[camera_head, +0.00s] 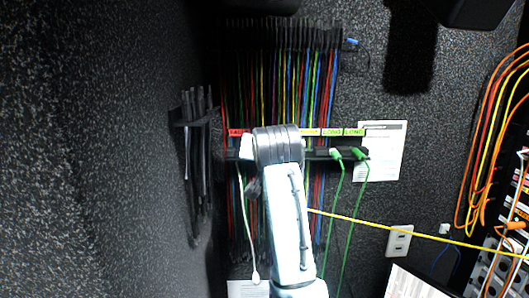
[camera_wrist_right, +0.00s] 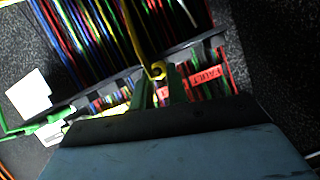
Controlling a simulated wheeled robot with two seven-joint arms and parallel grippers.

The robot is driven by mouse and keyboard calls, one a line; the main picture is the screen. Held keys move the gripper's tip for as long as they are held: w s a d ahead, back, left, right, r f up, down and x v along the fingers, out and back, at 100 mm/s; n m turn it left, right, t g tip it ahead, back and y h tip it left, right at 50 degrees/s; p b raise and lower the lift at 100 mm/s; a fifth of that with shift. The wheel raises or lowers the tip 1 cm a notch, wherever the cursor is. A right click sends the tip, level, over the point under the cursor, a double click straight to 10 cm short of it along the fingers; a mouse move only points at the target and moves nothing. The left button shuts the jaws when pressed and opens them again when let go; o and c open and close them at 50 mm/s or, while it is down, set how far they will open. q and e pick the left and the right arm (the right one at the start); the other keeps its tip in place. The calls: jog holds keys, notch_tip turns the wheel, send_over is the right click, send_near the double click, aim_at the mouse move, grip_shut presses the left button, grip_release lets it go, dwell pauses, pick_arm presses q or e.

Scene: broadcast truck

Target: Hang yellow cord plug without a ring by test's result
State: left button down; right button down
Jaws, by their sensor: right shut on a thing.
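My right gripper (camera_wrist_right: 158,92) is shut on the yellow cord plug (camera_wrist_right: 157,70), just in front of the labelled hanging rail. In the head view my right wrist hides the plug and fingers. The yellow cord (camera_head: 380,226) runs from behind my right arm to the right edge. The rail has a red label (camera_head: 238,132), which reads FAULT in the wrist view (camera_wrist_right: 205,77), a yellow label (camera_head: 313,132) and green LONG labels (camera_head: 354,132). The plug is close to the red label in the wrist view; whether it touches the rail I cannot tell. My left gripper is out of view.
Green cord plugs (camera_head: 360,153) hang under the green labels. A pale cord (camera_head: 243,205) hangs left of my arm. Many coloured cables (camera_head: 285,75) hang behind the rail. Black straps (camera_head: 197,150) hang at left. A white sheet (camera_head: 390,150) and an outlet (camera_head: 399,241) are at right.

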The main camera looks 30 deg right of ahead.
dwell(0.3)
jog(key=c, duration=1.3)
grip_release()
jog(key=shift+o, duration=0.3)
jog(key=o, duration=1)
jog(key=shift+o, duration=0.2)
jog(key=shift+s+a, duration=0.1)
jog(key=shift+s+a, duration=0.3)
jog(key=shift+s, duration=0.3)
jog(key=shift+s+a, duration=0.25)
jog(key=shift+s, duration=0.3)
jog(key=shift+s+a, duration=0.1)
jog(key=shift+s, duration=0.1)
